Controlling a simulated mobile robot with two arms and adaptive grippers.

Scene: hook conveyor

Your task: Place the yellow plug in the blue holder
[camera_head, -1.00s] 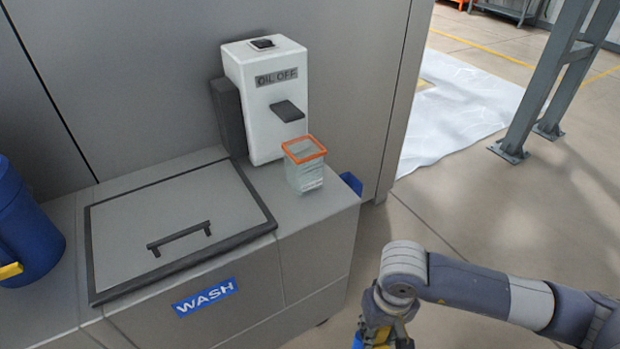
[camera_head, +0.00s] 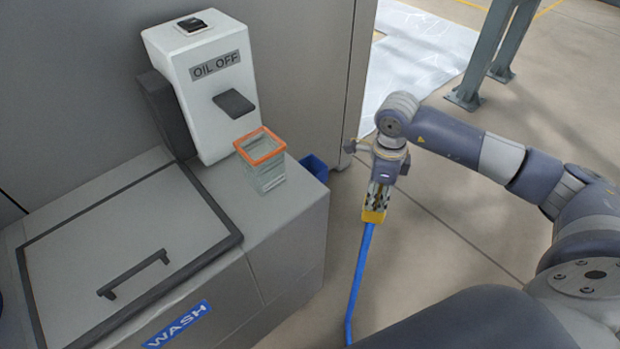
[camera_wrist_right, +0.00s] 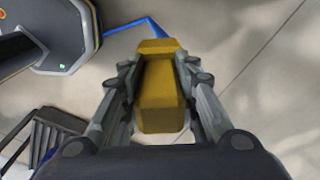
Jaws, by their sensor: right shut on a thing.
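My right gripper (camera_head: 378,200) is shut on the yellow plug (camera_head: 374,216), which has a blue hose (camera_head: 358,275) hanging from its lower end. In the right wrist view the yellow plug (camera_wrist_right: 160,90) sits between both fingers of the right gripper (camera_wrist_right: 160,75). The blue holder (camera_head: 314,167) is fixed at the right side of the wash cabinet, partly hidden by the cabinet's top edge. The plug is in the air to the right of the holder and apart from it. My left gripper is not in view.
The wash cabinet (camera_head: 285,245) carries a white oil dispenser (camera_head: 205,90) and a clear orange-rimmed container (camera_head: 265,172) near its right edge. A grey metal post (camera_head: 490,50) stands at the back. Open floor lies between the cabinet and my right arm.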

